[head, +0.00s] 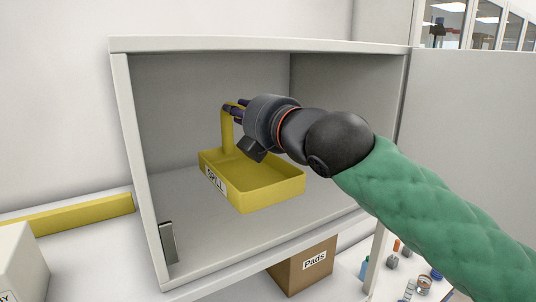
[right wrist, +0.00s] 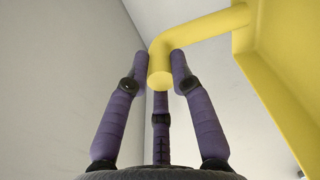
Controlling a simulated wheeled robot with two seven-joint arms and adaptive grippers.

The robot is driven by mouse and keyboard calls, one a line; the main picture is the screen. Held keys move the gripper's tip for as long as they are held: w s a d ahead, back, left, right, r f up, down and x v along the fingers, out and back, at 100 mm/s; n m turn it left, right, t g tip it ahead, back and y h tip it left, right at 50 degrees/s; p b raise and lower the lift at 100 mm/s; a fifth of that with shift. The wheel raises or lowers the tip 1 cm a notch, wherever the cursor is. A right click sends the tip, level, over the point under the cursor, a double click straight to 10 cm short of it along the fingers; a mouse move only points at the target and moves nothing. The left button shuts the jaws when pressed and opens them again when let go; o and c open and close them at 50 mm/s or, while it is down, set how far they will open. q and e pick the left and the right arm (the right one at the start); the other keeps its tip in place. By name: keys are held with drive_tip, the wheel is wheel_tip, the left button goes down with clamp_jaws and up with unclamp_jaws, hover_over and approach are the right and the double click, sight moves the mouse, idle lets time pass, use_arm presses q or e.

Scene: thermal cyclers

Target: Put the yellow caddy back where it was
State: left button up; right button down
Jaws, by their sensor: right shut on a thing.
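The yellow caddy (head: 265,187) is an open tray with a "SPILL" label on its side and an upright post with a bent handle. It is inside the open cabinet (head: 130,150), level, just over or on the cabinet floor; I cannot tell which. My right gripper (head: 236,108) reaches in from the right and is shut on the caddy's handle. In the right wrist view the purple fingers (right wrist: 160,75) close around the end of the yellow handle (right wrist: 200,27). My left gripper is not in view.
The cabinet door (head: 465,130) stands open at the right. Below the cabinet are a cardboard "Pads" box (head: 303,266) and several small bottles and items (head: 408,275). A yellow bar (head: 80,212) and a white box (head: 20,262) are at the left. The cabinet floor around the caddy is clear.

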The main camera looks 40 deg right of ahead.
drive_tip(key=w+d+f+b, duration=0.3)
drive_tip(key=d+f+b, duration=0.2)
drive_tip(key=d+f, duration=0.4)
drive_tip(key=shift+w+f, duration=0.35)
drive_tip(key=shift+f, duration=0.7)
drive_tip(key=c, duration=1.1)
unclamp_jaws()
drive_tip(key=shift+f, duration=0.1)
drive_tip(key=shift+o, duration=0.2)
